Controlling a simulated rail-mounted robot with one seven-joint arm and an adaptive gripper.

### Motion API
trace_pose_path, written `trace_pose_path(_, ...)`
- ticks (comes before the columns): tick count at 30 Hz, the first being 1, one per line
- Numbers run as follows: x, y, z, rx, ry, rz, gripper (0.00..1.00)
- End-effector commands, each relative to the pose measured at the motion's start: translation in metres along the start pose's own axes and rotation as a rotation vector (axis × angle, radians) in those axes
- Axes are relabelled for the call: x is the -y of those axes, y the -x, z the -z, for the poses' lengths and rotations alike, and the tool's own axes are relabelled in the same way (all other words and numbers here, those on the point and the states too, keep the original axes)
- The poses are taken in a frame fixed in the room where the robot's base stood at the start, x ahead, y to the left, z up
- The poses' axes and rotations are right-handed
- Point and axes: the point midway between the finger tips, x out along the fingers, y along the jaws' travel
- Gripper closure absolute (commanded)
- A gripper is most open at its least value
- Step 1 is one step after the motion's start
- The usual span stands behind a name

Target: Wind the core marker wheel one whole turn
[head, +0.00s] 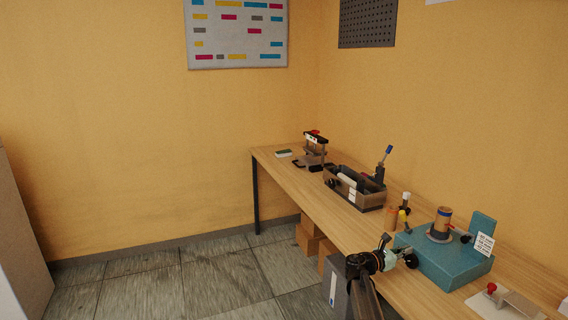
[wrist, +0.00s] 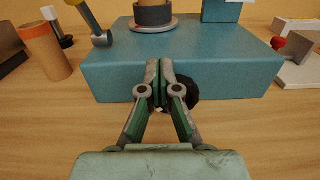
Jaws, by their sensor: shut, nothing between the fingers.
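The core marker is a teal box (head: 450,262) on the bench; its front face fills the middle of the wrist view (wrist: 110,80). A dark round wheel (wrist: 188,90) sits on that front face, partly hidden behind my fingers. In the head view the wheel (head: 411,261) shows as a black disc at the box's near left side. My gripper (wrist: 159,65) is shut and empty, its fingertips together in front of the wheel and box face. I cannot tell whether they touch the wheel. A brown core (head: 444,219) stands upright on a round plate on the box.
A brown cylinder (wrist: 45,50) and a yellow-handled tool (wrist: 95,25) stand left of the box. A white plate with a red knob (head: 491,288) lies to the right. A divided tray (head: 372,203) and a small press (head: 315,148) stand farther along the bench.

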Motion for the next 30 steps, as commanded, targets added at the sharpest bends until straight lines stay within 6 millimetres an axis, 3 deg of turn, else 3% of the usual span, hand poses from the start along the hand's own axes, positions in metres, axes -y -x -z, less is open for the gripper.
trace_pose_path(30,0.017,0.002,-0.001,-0.006,-0.001,0.001,1.0)
